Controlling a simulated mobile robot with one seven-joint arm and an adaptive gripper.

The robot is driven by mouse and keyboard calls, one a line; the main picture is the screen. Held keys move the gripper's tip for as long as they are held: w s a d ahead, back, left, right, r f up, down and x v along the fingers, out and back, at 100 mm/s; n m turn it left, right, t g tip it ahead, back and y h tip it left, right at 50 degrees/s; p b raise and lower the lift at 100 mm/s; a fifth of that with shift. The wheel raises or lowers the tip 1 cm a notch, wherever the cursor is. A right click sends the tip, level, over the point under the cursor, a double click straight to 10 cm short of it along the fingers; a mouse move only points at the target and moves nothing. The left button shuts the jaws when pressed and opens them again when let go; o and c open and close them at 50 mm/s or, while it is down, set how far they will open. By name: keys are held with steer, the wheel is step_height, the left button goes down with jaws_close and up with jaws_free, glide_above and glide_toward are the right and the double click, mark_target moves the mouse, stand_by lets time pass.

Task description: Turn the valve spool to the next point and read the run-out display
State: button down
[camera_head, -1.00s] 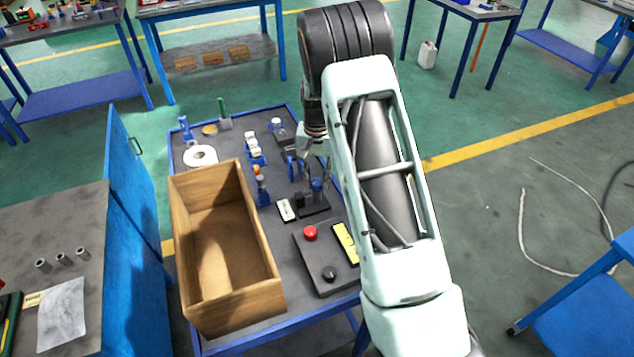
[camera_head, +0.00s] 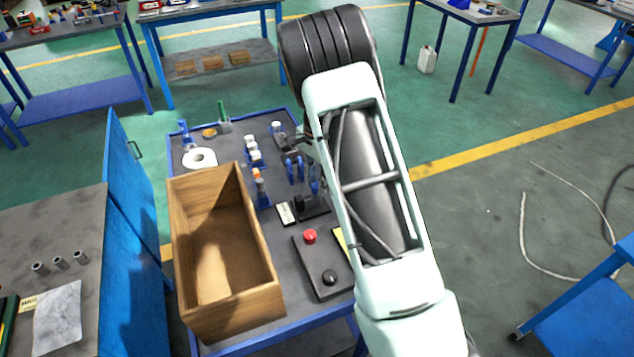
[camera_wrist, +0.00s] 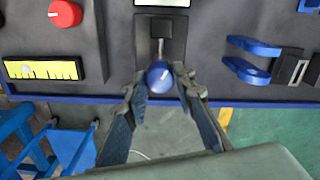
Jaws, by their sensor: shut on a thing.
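The run-out display is a yellow panel with black scale marks (camera_wrist: 42,71) at the left of the wrist view. A pale mark shows on it, but I cannot read a value. In the head view only a yellow sliver (camera_head: 340,240) shows beside my arm.
An open wooden crate (camera_head: 272,290) fills the cart's left. Blue pronged holders (camera_wrist: 252,60) stand close to the gripper.

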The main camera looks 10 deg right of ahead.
steer(key=shift+m, duration=0.3)
steer(key=c, duration=1.6)
jaws_free()
steer(key=shift+r, duration=0.15)
step_height(320, 180, up, 12)
steer(key=shift+f, duration=0.1)
